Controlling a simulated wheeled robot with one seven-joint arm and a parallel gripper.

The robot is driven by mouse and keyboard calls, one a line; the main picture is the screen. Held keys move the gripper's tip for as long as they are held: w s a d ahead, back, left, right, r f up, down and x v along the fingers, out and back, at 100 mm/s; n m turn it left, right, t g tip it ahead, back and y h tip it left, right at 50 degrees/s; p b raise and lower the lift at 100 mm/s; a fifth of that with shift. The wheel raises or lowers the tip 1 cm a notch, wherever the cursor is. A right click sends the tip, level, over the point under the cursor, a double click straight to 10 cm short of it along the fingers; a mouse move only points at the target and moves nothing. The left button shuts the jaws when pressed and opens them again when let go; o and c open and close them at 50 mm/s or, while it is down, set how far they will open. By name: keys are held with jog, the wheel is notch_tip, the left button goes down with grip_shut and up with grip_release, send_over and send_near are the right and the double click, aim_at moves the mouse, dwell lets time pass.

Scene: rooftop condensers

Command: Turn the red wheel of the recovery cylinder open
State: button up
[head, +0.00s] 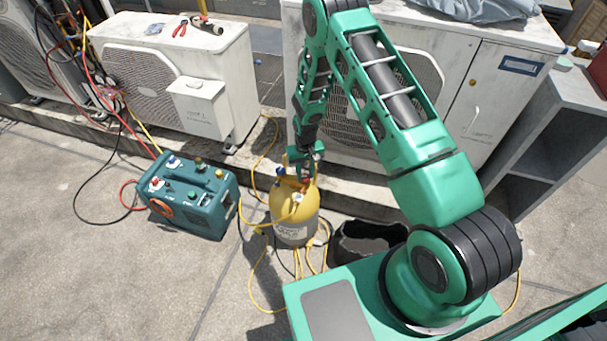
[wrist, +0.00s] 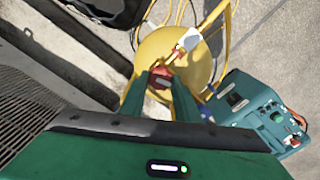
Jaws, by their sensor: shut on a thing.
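The recovery cylinder (head: 293,228) is yellow on top with a grey lower body and stands upright on the ground. Its yellow top also shows in the wrist view (wrist: 205,62). The red wheel (wrist: 161,78) sits on the cylinder's top, between the two green fingers of my gripper (wrist: 160,84). In the head view my gripper (head: 306,176) points down at the cylinder's top, where it largely hides the wheel. The fingers are closed on the wheel. How far the wheel is turned cannot be told.
A teal recovery machine (head: 188,197) stands left of the cylinder. A black open bucket (head: 368,243) stands to its right. Yellow hoses (head: 262,275) lie around the cylinder. White condenser units (head: 170,75) stand behind on a low ledge. Bare concrete lies front left.

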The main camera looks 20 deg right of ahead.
aim_at(304, 176)
jog(key=n, duration=0.3)
jog(key=a+n, duration=0.1)
jog(key=n, duration=0.7)
jog(key=shift+n, duration=0.3)
dwell(0.4)
jog(key=o, duration=1.1)
jog(key=shift+d, duration=0.1)
jog(key=shift+c, duration=0.2)
jog(key=shift+d, duration=0.1)
jog(key=shift+r, duration=0.15)
notch_tip(304, 176, up, 10)
jog(key=shift+r, duration=0.2)
